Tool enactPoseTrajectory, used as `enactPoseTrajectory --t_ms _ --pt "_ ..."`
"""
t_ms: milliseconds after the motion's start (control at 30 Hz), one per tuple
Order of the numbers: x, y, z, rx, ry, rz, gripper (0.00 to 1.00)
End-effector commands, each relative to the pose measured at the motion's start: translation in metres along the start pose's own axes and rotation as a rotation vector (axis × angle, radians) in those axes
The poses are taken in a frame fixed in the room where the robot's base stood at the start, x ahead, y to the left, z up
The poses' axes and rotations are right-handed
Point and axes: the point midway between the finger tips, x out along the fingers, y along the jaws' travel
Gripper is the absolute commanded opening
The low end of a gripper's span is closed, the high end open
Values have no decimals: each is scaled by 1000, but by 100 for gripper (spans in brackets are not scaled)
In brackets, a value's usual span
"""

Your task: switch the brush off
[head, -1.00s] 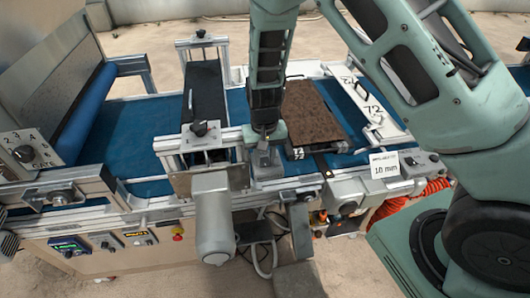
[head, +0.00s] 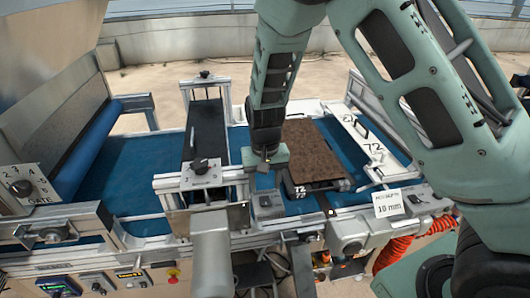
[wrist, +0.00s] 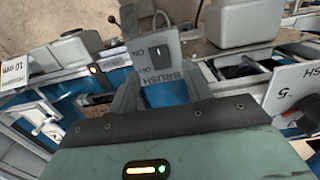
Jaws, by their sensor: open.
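The brush switch box (wrist: 160,58) is a grey panel lettered BRUSH, ON and OFF in the wrist view. A small dark switch (wrist: 157,49) is on its face; I cannot tell which way it is set. In the head view the small grey box (head: 267,203) at the near rail of the seeder appears to be the same one. My gripper (head: 265,160) hangs above and just behind it, apart from it. In the wrist view the fingers of my gripper (wrist: 157,98) stand apart with nothing held between them, facing the panel.
A brown soil tray (head: 318,152) lies on the blue belt (head: 125,185). A bracket with a black knob (head: 200,167) stands left of my gripper. A 10 mm card (head: 388,203) is at right; a gate dial (head: 22,188) is at far left.

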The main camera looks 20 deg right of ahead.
Motion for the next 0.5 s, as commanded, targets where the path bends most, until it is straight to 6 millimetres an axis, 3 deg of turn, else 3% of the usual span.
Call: enactPoseTrajectory --t_ms 300,500 --pt "-74 -1 -1 -1 4 -4 49" --pt "-108 0 0 -1 2 -2 49"
